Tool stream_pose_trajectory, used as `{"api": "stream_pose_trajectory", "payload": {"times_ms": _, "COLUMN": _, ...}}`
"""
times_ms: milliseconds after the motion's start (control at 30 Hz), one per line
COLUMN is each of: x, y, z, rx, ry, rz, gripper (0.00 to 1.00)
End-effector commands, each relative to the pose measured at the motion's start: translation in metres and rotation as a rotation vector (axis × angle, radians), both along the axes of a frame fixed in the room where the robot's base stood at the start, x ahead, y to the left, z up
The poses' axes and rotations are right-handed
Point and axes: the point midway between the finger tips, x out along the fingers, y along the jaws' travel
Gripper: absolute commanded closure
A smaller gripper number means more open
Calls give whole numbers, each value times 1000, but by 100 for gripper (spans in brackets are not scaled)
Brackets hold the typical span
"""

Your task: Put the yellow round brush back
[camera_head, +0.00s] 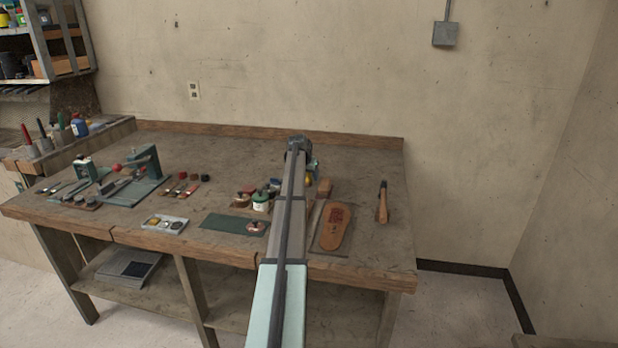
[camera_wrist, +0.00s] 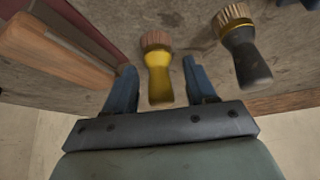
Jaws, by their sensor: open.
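The yellow round brush (camera_wrist: 158,75), with brown bristles, shows at the centre of the wrist view, its handle pointing toward my gripper. My gripper (camera_wrist: 158,66) is open, with one blue finger on each side of the brush. A gap shows between the brush and each finger. In the head view my arm reaches over the bench, and its wrist (camera_head: 298,146) is near the back edge. A small yellow patch (camera_head: 308,181) beside the arm looks like the brush, mostly hidden by it.
A black-handled round brush (camera_wrist: 243,50) stands close to my right finger. A wooden block (camera_wrist: 50,55) lies on the left. On the bench (camera_head: 360,190) are a tan shoe sole (camera_head: 334,228), a white-and-green jar (camera_head: 260,202), a green mat (camera_head: 230,224) and a wood-handled tool (camera_head: 382,205).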

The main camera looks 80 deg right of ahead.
Motion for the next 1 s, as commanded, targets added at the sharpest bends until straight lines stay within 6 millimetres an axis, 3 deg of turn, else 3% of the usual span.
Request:
{"api": "stream_pose_trajectory", "payload": {"times_ms": 533, "x": 8, "y": 47, "z": 80, "rx": -1, "ry": 0, "rz": 0, "gripper": 44}}
{"api": "stream_pose_trajectory", "payload": {"times_ms": 700, "x": 9, "y": 53, "z": 92, "rx": 0, "ry": 0, "rz": 0, "gripper": 44}}
{"api": "stream_pose_trajectory", "payload": {"times_ms": 1000, "x": 10, "y": 55, "z": 96, "rx": 1, "ry": 1, "rz": 0, "gripper": 44}}
